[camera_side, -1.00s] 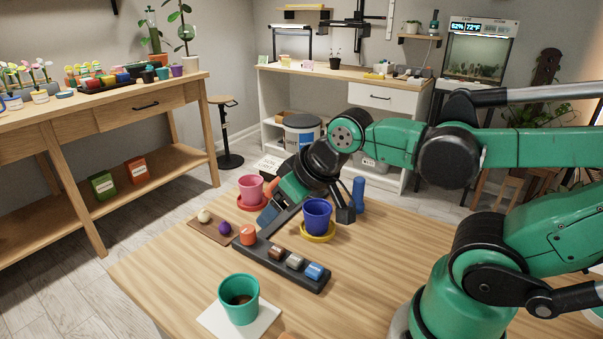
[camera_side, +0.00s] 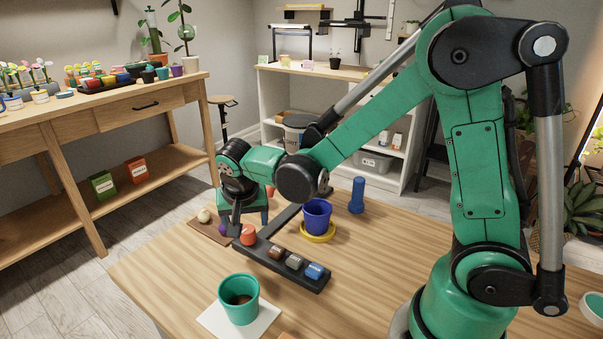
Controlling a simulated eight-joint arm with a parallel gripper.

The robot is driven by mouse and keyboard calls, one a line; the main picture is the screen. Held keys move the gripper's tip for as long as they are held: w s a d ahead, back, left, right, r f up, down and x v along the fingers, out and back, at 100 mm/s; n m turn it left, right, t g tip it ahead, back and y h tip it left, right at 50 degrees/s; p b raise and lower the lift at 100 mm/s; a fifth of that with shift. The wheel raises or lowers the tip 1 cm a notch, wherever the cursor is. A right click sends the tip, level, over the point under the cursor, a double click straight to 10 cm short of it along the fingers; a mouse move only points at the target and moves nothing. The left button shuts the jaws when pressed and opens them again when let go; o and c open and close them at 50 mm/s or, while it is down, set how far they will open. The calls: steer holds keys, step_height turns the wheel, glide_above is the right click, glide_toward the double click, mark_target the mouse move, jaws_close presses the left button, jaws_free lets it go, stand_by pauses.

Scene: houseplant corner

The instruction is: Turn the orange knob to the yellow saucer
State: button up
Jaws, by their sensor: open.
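The orange knob (camera_side: 248,234) stands at the left end of a dark strip (camera_side: 268,256) on the wooden table. My gripper (camera_side: 249,219) points down just above and behind the knob, its jaws open. One dark finger is at the knob's left, the other towards its right. Whether they touch it I cannot tell. The yellow saucer (camera_side: 318,238) is to the right of the knob, under a blue pot (camera_side: 316,215). A dark bar (camera_side: 283,219) runs from near the knob towards the blue pot. Any pointer mark on the knob is too small to see.
Brown (camera_side: 276,252), grey (camera_side: 294,261) and blue (camera_side: 314,271) blocks sit along the strip. A green pot (camera_side: 239,299) stands in front. A blue cylinder (camera_side: 357,195) stands behind right. White and purple balls lie on a brown mat (camera_side: 206,231).

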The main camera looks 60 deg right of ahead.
mark_target(249, 229)
steer(key=shift+x, duration=2)
jaws_close()
steer(key=shift+n, duration=0.3)
steer(key=n, duration=0.2)
steer(key=n+t+y, duration=0.1)
steer(key=n, duration=0.1)
steer(key=shift+d+y, duration=0.15)
steer(key=shift+y, duration=0.15)
steer(key=n+y, duration=0.1)
steer(key=n, duration=0.4)
steer(key=shift+s+y, duration=0.1)
steer(key=shift+y, duration=0.3)
